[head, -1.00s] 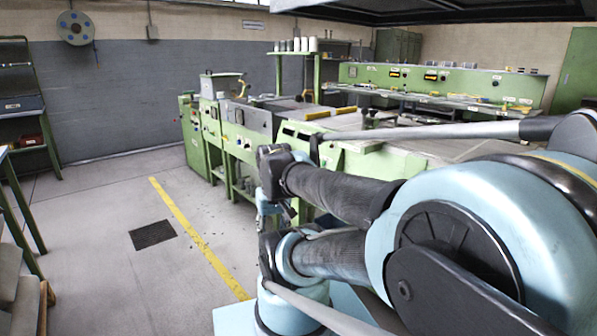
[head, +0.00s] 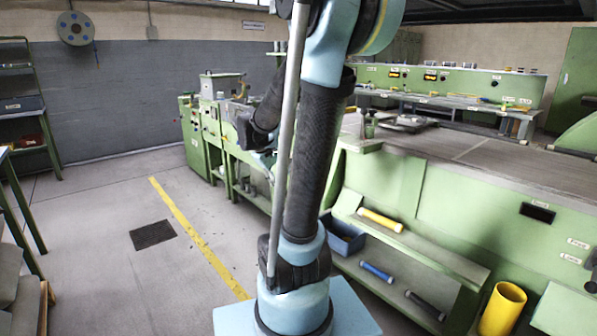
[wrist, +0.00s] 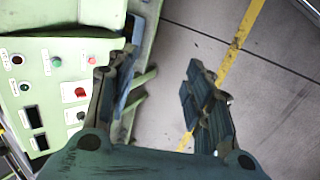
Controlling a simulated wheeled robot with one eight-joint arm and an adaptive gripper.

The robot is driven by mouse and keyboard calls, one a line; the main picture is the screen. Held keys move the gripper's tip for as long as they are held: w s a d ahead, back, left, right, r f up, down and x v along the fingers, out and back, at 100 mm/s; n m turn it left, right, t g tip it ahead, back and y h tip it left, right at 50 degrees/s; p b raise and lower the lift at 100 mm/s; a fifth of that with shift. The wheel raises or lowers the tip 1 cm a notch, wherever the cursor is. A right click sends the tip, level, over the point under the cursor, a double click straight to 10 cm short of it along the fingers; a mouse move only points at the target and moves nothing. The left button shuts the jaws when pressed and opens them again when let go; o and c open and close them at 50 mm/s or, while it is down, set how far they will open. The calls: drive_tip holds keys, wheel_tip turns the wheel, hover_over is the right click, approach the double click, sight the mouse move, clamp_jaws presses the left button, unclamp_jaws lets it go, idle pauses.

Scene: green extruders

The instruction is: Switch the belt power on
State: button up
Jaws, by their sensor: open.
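In the wrist view a green control panel (wrist: 60,100) fills the left side. It carries a green button (wrist: 55,62), a red switch on a white plate (wrist: 80,92), several red buttons and two dark displays. The labels are too small to read, so I cannot tell which control is the belt power. My gripper (wrist: 160,78) is open and empty, its left finger overlapping the panel's right edge and its right finger over the floor. In the head view the green machine's front panels (head: 212,128) show at the left end; my arm hides part of the machine and most of my gripper.
A shelf on the near green bench holds a blue bin (head: 343,238) and tools. A yellow tube (head: 502,308) stands at the lower right. The floor (head: 110,210) left of the machine is clear, with a yellow line (head: 198,238) and a dark grate (head: 153,234).

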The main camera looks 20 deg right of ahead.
drive_tip(key=w+d+n+h, duration=0.3)
drive_tip(key=w+h, duration=0.2)
drive_tip(key=w, duration=1.2)
drive_tip(key=w+a+f+n+t+h, duration=0.1)
drive_tip(key=w+f+h, duration=0.1)
drive_tip(key=w+f, duration=0.35)
drive_tip(key=w+f+n+h, duration=0.2)
drive_tip(key=w, duration=0.6)
drive_tip(key=x, duration=1.7)
drive_tip(key=shift+w, duration=0.15)
